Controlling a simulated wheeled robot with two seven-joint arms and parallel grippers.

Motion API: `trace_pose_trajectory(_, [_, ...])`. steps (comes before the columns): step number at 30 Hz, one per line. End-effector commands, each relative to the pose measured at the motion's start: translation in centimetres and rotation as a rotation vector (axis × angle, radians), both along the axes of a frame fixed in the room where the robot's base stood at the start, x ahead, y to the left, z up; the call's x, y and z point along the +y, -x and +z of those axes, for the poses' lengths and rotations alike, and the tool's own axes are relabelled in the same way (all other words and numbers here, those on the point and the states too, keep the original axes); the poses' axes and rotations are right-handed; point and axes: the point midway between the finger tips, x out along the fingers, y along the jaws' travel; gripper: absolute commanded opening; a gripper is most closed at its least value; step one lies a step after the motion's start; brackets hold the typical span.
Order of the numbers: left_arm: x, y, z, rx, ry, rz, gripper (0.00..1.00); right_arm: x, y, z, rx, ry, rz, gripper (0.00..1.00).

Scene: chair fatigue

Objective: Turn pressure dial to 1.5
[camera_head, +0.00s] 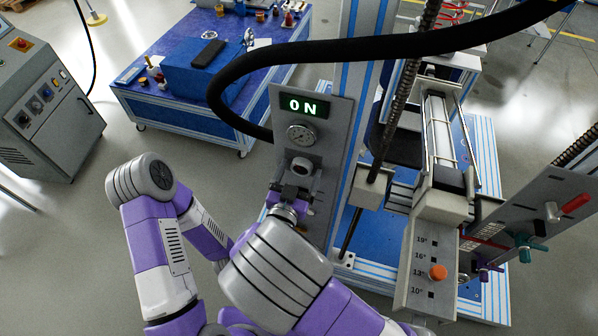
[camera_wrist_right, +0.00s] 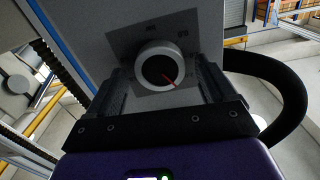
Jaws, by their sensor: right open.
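The pressure dial (camera_head: 302,167) is a round knob on a grey upright panel, below a round gauge (camera_head: 301,133) and a lit "0 N" display (camera_head: 304,105). In the right wrist view the dial (camera_wrist_right: 158,66) has a pale rim, a dark face and a red pointer aimed down and to the right. My right gripper (camera_head: 296,190) is just below the dial in the head view. In the wrist view its two dark fingers stand open, one on each side of the dial; I cannot tell whether they touch it. My left gripper is not visible.
A thick black hose (camera_head: 380,47) arches over the panel. To the right is a scale plate with an orange knob (camera_head: 438,272), and a plate with coloured handles (camera_head: 525,243). A blue workbench (camera_head: 140,105) and a grey cabinet (camera_head: 70,140) stand further off.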

Motion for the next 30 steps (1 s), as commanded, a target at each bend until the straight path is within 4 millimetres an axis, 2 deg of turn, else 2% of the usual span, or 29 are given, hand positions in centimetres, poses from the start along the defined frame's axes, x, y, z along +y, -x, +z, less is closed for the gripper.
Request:
trace_pose_trajectory(8, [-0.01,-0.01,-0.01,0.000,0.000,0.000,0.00,-0.08,-0.29,0.02,-0.001,0.000,0.001,0.84])
trace_pose_trajectory(11, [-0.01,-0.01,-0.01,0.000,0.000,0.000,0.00,-0.08,-0.27,0.02,-0.001,0.000,0.001,0.72])
trace_pose_trajectory(18, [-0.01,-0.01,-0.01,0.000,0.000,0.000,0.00,-0.09,-0.24,0.02,0.000,0.000,0.000,0.35])
trace_pose_trajectory(20, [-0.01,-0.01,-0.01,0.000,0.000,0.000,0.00,-0.09,-0.24,0.02,0.000,0.000,0.000,0.28])
trace_pose_trajectory(30, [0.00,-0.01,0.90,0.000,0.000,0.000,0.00,-0.08,-0.26,0.16,0.022,0.063,-0.001,0.28])
